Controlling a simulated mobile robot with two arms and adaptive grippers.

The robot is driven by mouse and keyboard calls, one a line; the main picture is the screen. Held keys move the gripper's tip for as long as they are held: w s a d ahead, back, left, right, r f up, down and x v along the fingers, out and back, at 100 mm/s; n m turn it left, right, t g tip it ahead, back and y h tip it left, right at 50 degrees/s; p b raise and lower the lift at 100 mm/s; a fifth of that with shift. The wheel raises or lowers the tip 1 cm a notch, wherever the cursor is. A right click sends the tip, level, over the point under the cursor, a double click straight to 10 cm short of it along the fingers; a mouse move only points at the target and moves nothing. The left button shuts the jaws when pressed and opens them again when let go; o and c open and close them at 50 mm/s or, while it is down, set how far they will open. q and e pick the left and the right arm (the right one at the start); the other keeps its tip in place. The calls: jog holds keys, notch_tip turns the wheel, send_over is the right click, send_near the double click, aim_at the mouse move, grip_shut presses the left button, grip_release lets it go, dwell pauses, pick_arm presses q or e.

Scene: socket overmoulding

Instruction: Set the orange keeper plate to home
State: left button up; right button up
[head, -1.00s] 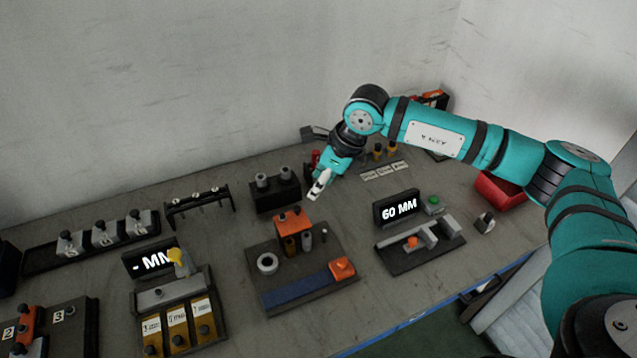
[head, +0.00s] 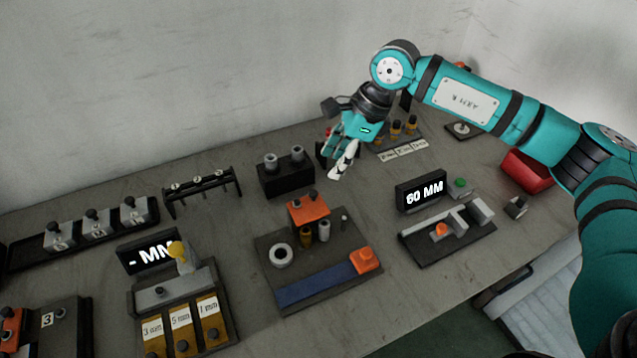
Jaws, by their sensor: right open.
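An orange plate with a dark knob (head: 309,207) sits raised at the back of the dark middle fixture (head: 264,246), above small brass and grey pins. A second orange block (head: 366,261) sits at the right end of the blue strip (head: 310,289) on the same fixture. I cannot tell for sure which orange piece is the keeper plate. My right gripper (head: 341,163) is open and appears empty, pointing down behind and to the right of the fixture, apart from both orange pieces. My left gripper is not in view.
A dark block with two grey cylinders (head: 285,176) stands left of my right gripper. A "60 MM" display (head: 421,192) stands behind a grey gauge fixture (head: 449,233) at right. A red bin (head: 527,171) is far right. Bare table lies between the middle and gauge fixtures.

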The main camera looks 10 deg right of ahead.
aim_at(315, 193)
jog(key=p+x, duration=0.2)
jog(key=x, duration=0.7)
jog(key=shift+w, duration=0.1)
jog(key=shift+a+f, duration=0.2)
jog(key=shift+f, duration=0.2)
jog(key=c, duration=0.8)
grip_shut()
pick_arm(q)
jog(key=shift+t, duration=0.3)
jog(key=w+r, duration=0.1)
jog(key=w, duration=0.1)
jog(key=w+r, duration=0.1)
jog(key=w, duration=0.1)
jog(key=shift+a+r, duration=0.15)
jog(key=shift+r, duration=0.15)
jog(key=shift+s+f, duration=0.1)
